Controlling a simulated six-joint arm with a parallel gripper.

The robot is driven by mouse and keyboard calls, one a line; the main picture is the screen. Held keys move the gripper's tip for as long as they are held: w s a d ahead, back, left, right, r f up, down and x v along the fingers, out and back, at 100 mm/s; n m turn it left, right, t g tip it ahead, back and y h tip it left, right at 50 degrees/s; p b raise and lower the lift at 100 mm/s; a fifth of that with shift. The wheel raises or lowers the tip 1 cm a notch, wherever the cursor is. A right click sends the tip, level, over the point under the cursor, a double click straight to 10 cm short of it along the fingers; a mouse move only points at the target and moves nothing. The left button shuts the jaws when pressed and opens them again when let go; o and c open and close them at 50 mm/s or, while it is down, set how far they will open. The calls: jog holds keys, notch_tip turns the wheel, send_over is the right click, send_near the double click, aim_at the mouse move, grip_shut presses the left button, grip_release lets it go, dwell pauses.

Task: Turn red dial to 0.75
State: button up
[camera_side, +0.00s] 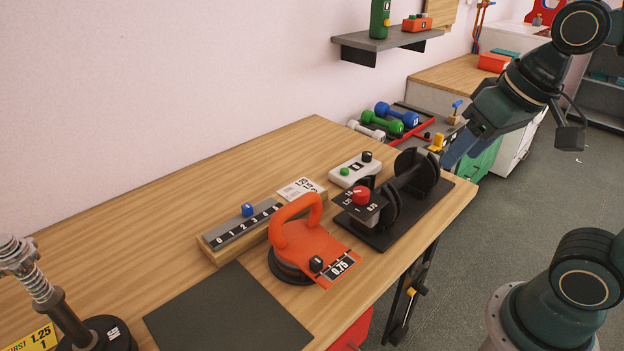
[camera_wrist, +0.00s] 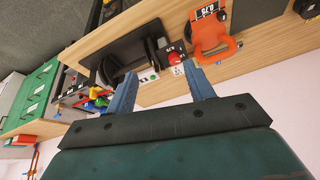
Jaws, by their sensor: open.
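The red dial (camera_side: 361,195) sits on a small black plate with white number marks, at the near left end of a black stand (camera_side: 420,216) holding black weight discs. Which mark it points to is too small to tell. It also shows in the wrist view (camera_wrist: 174,58), between and beyond my fingertips. My gripper (camera_side: 447,160) is open and empty, above and to the right of the stand, apart from the dial. Both blue fingers show in the wrist view (camera_wrist: 159,72). An orange handled plate (camera_side: 310,252) marked 0.75 sits on a black disc left of the dial.
A white box with a green button (camera_side: 352,171) and a number card (camera_side: 300,189) lie behind the dial. A numbered rail with a blue slider (camera_side: 247,210) stands left. A dark mat (camera_side: 228,312) lies in front. Dumbbells (camera_side: 390,118) sit beyond the wooden table.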

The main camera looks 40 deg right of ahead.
jog(key=w+m+g, duration=0.3)
jog(key=w+m, duration=0.3)
jog(key=w, duration=0.3)
jog(key=m+g, duration=0.2)
jog(key=m, duration=0.5)
send_over(361, 191)
notch_tip(361, 191, down, 3)
jog(key=shift+r, duration=0.2)
notch_tip(361, 191, down, 14)
jog(key=shift+r, duration=0.1)
jog(key=shift+c, duration=0.2)
jog(key=c, duration=0.9)
